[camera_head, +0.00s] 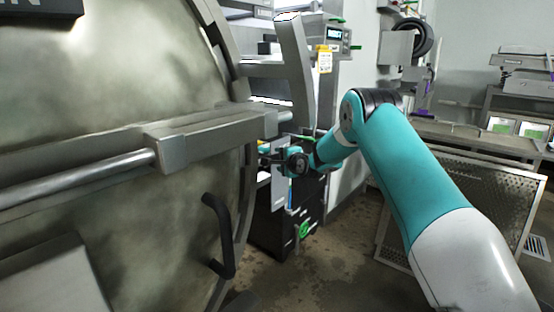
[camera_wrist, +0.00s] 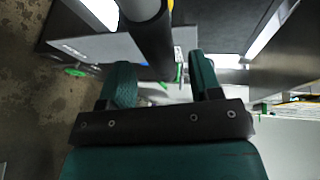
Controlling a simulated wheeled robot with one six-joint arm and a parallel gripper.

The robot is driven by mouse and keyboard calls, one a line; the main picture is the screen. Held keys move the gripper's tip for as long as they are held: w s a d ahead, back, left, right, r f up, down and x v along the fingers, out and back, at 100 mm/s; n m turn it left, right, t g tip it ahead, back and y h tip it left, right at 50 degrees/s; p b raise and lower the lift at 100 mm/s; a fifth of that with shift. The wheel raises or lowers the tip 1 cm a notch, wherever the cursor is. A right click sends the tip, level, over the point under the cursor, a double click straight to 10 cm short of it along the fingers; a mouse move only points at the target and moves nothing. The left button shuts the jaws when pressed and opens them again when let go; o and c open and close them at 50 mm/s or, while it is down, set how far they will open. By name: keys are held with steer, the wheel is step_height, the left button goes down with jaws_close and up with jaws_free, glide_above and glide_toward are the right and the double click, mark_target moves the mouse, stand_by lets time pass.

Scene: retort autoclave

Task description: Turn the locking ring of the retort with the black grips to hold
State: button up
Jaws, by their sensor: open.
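The big round metal retort door (camera_head: 120,110) fills the left of the head view, with the locking ring's curved rim (camera_head: 245,190) along its right edge. A black grip (camera_head: 222,235) stands out low on the door. My gripper (camera_head: 268,160) is just right of the rim, at mid height. In the wrist view my gripper (camera_wrist: 163,78) has its two teal fingers apart. A dark round bar (camera_wrist: 152,42) with a grey upper part reaches down to the gap between the fingertips. It looks like a grip, and I cannot tell whether it touches a finger.
A grey crossbar (camera_head: 200,140) runs over the door towards my gripper. A machine with a control panel (camera_head: 338,35) stands behind. A perforated metal panel (camera_head: 470,205) is at right. Wet floor (camera_head: 340,270) lies open at the bottom middle.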

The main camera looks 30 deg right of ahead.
steer(key=shift+x, duration=1.95)
jaws_close()
